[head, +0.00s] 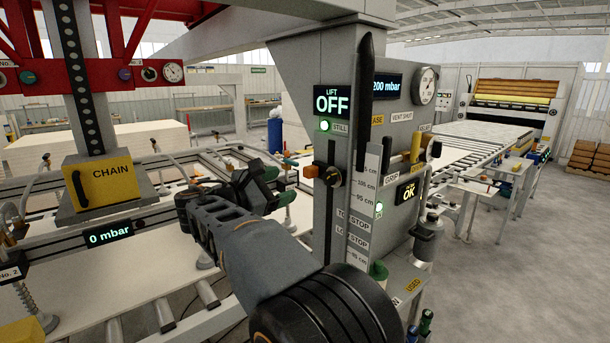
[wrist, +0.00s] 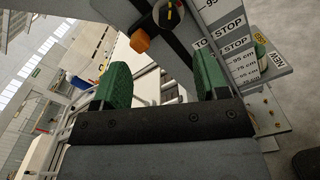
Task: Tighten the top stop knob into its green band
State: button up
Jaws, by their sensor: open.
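A black knob with a yellow mark (head: 332,176) sits on the slotted grey lift panel, beside the cm scale; I take it for the top stop knob. It also shows at the top edge of the wrist view (wrist: 168,14), partly cut off. An orange block (head: 310,171) sits just left of it and also shows in the wrist view (wrist: 140,41). I cannot make out a green band at the knob. My gripper (head: 279,184) is open and empty, its green fingers left of the panel, apart from the knob. In the wrist view the fingers (wrist: 160,60) are spread below the orange block.
The lift display (head: 332,100) reads OFF, with a lit STILL lamp. TOP STOP and LOW STOP labels (head: 353,220) sit on the scale plate. A long black handle (head: 365,100) hangs in front of the panel. A green-capped part (head: 378,272) stands low at the panel.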

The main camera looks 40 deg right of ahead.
aim_at(326, 179)
jog(key=d+n+p, duration=0.1)
jog(key=d+p, duration=0.2)
jog(key=d, duration=0.1)
jog(key=d+f+n+p, duration=0.1)
jog(key=d+p, duration=0.1)
jog(key=d, duration=0.3)
jog(key=s+d+f+n+p, duration=0.1)
jog(key=d+n+p, duration=0.1)
jog(key=d+p, duration=0.1)
jog(key=shift+s+d+p, duration=0.1)
jog(key=shift+d+p, duration=0.25)
jog(key=shift+d, duration=0.5)
jog(key=shift+c, duration=0.3)
